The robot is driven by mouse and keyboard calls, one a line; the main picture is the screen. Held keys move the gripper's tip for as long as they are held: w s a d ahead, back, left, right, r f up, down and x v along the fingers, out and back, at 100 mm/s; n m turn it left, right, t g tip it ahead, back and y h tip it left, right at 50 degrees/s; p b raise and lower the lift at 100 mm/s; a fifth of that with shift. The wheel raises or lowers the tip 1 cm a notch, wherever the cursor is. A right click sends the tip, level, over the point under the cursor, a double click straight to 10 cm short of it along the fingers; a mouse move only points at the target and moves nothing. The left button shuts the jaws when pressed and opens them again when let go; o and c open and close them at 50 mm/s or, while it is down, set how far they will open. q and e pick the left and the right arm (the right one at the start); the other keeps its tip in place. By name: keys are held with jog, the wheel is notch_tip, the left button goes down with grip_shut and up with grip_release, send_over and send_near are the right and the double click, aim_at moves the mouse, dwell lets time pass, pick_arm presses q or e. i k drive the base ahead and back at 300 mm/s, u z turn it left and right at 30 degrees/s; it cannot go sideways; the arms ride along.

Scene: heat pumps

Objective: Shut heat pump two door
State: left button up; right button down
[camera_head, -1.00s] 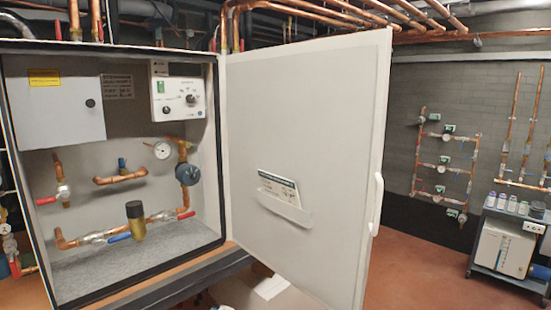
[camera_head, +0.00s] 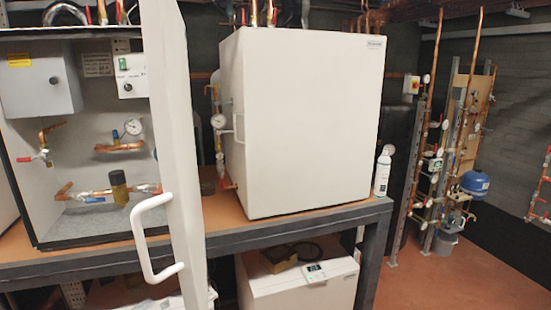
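An open heat pump cabinet (camera_head: 72,222) stands at the left, with copper pipes, valves, a gauge and a control panel inside. Its white door (camera_head: 178,120) stands open toward me, seen nearly edge-on, and covers part of the interior. A white handle (camera_head: 152,240) on the door faces me. A second white heat pump cabinet (camera_head: 300,120) stands to the right on the same bench, with its front closed. I cannot tell from the picture which unit is number two. Neither of my grippers is in view.
The bench (camera_head: 290,230) has a dark front edge. A white spray bottle (camera_head: 384,172) stands by the closed cabinet. A white unit (camera_head: 300,283) is under the bench. A pipe rack with a blue tank (camera_head: 474,184) stands at the right. The floor (camera_head: 440,275) at right is clear.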

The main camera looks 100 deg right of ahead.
aim_at(164, 33)
jog(key=u, duration=0.05)
jog(key=k, duration=0.6)
jog(key=z, duration=2.1)
